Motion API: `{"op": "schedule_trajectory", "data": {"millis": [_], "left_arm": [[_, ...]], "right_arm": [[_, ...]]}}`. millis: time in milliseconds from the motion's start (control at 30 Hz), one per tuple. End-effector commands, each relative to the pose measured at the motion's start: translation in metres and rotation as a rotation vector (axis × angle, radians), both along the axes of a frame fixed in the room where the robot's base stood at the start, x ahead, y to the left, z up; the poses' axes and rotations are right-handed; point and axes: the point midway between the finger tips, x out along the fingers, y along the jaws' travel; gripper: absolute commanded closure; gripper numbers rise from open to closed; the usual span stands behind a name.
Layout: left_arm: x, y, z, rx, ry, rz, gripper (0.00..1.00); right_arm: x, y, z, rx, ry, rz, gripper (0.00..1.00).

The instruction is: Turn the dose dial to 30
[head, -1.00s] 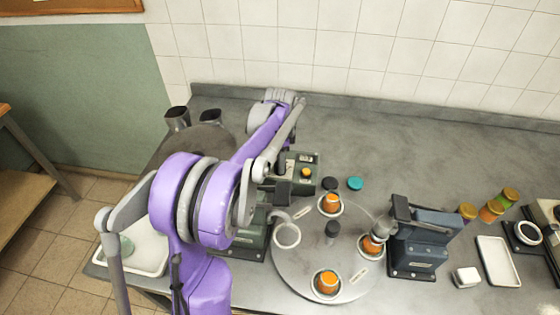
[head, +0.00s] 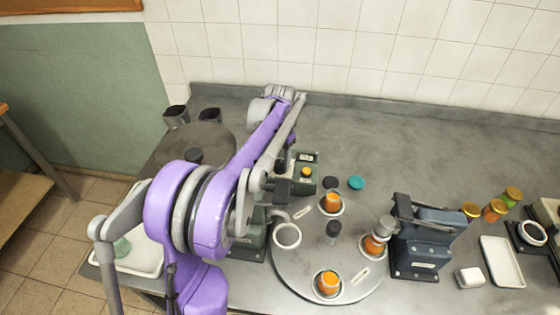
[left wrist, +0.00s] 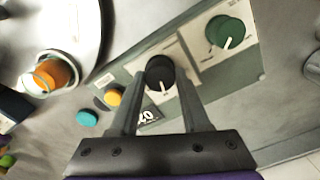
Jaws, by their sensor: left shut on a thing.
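The grey-green control box (left wrist: 105,82) carries a round black dial (left wrist: 160,70) with a white pointer mark. My left gripper (left wrist: 160,84) is shut on this black dial, one finger on each side, in the left wrist view. A small dark display (left wrist: 148,115) with white digits sits beside the dial, partly hidden by a finger; I cannot read it surely. A green dial (left wrist: 224,31) with a white pointer is on a pale panel of the same box. In the head view my arm hides most of the box (head: 305,188) and the gripper's contact. My right gripper is not in view.
A yellow button (left wrist: 112,97) is on the box. A turntable (head: 300,263) with several orange jars stands close in front. A teal lid (head: 356,183) and a black lid (head: 330,182) lie beside the box. A dark blue machine (head: 425,246) stands right.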

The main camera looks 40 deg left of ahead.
Motion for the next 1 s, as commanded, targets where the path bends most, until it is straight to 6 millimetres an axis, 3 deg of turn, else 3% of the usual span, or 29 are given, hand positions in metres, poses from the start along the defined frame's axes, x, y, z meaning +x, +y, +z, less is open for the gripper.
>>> {"op": "schedule_trajectory", "data": {"millis": [500,1000], "left_arm": [[0.0001,0.0000,-0.0001,0.001,-0.001,0.439,1.00],[0.0004,-0.0001,0.0004,0.001,-0.001,0.613,1.00]], "right_arm": [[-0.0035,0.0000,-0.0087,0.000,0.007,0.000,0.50],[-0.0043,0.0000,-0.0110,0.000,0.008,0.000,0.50]]}}
